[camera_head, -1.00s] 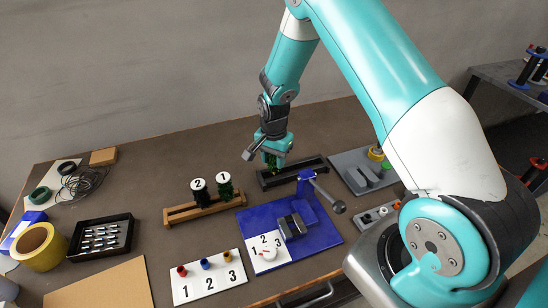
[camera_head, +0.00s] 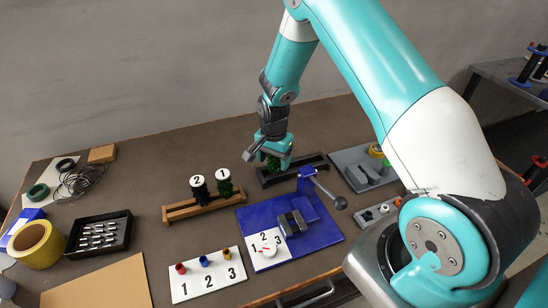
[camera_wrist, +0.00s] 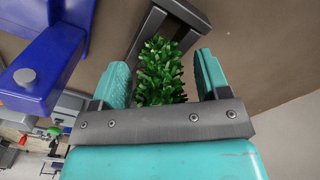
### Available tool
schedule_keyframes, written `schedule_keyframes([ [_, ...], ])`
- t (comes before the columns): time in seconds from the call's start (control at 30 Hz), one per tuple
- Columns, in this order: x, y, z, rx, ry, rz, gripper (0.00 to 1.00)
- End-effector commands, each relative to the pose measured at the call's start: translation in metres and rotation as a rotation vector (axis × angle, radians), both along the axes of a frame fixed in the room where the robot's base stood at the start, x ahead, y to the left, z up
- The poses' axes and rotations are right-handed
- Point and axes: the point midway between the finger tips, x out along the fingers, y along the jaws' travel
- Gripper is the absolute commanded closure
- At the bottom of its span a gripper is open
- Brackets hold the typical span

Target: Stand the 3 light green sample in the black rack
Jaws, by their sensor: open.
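A green bristly sample (camera_wrist: 162,72) sits between the fingers of my gripper (camera_wrist: 160,85) in the wrist view. The fingers are open, with a gap visible on the right side. In the head view my gripper (camera_head: 272,158) is over the left end of the black rack (camera_head: 312,166), and the dark green bristles (camera_head: 273,163) show between its fingers. The black rack (camera_wrist: 183,10) is beside the sample in the wrist view. The sample's number is hidden, and I cannot tell how its base sits in the rack.
A wooden rack (camera_head: 180,213) holds samples 2 (camera_head: 199,191) and 1 (camera_head: 223,186). A blue vise (camera_head: 318,232) with a lever stands just in front of the black rack. A numbered white board (camera_head: 206,284) lies at the front, and a black tray (camera_head: 99,251) of metal pieces lies left.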

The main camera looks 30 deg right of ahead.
Motion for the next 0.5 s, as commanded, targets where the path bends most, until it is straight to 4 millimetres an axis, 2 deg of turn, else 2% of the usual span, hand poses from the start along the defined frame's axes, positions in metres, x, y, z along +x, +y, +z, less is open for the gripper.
schedule_keyframes([
  [0.17,0.001,0.0,0.01,0.0,-0.004,0.0,0.31],
  [0.27,0.001,0.0,0.027,0.0,-0.006,0.0,0.31],
  [0.5,0.001,0.0,0.087,0.0,-0.008,0.0,0.31],
])
